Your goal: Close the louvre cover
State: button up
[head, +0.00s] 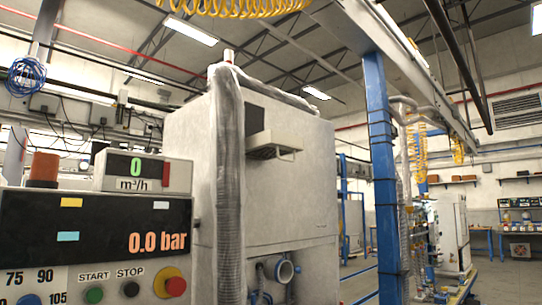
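A tall pale grey cabinet (300,190) stands in the middle of the head view. High on its front is a dark opening (262,114). A beige slatted flap (276,140), which looks like the louvre cover, juts out from the cabinet at the opening's lower part. It stands open, with a thin handle or bracket at its right end. My gripper is not in view.
A grey ribbed hose (230,180) runs down the cabinet's left front. A control panel (95,235) reading 0.0 bar fills the lower left. A blue post (381,180) stands to the right. Floor (355,270) shows between cabinet and post.

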aim_at(269, 144)
jog(key=u, duration=0.05)
jog(key=k, duration=1.05)
jog(key=z, duration=0.9)
jog(key=i, duration=0.85)
jog(key=u, duration=0.45)
jog(key=i, duration=0.8)
jog(key=u, duration=0.7)
